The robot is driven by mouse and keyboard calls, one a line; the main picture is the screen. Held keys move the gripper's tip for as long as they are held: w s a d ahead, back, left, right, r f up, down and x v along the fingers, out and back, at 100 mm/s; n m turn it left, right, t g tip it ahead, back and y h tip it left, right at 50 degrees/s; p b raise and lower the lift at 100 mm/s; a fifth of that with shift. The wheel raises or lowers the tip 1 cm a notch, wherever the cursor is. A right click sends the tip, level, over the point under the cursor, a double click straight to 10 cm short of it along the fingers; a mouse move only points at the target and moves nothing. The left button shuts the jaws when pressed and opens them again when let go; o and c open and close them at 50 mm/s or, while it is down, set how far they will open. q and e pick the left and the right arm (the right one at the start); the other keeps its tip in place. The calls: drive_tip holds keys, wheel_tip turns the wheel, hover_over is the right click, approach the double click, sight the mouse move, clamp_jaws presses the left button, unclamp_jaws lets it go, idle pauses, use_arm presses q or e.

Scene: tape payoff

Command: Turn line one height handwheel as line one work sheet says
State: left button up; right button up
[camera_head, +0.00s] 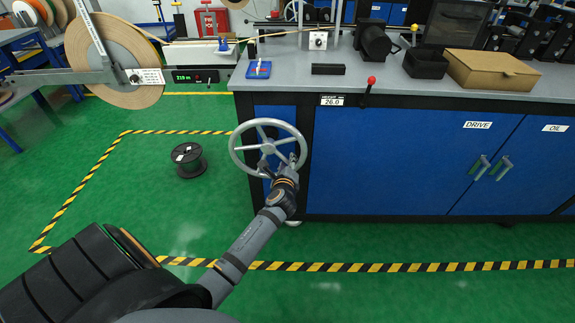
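A grey spoked handwheel (243,131) is mounted on the blue front of the machine cabinet, at its left end. My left arm reaches up from the lower left. My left gripper (291,164) is at the lower right part of the wheel's rim, by the rim and a spoke. Its fingers are small and partly hidden, so I cannot tell whether they are closed on the wheel. A label reading about 26.0 (332,100) sits on the bench edge right of the wheel. No work sheet is readable. My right gripper is not in view.
A large tape reel (130,60) and a green digital display (184,76) are at upper left. A red-knobbed lever (371,82) stands at the bench edge. A dark spool (188,160) lies on the green floor. A cardboard box (490,70) sits on the bench.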

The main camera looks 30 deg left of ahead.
use_arm(q)
drive_tip(key=shift+w+a+f, duration=0.1)
drive_tip(key=shift+w+a, duration=0.15)
drive_tip(key=shift+w, duration=0.2)
clamp_jaws()
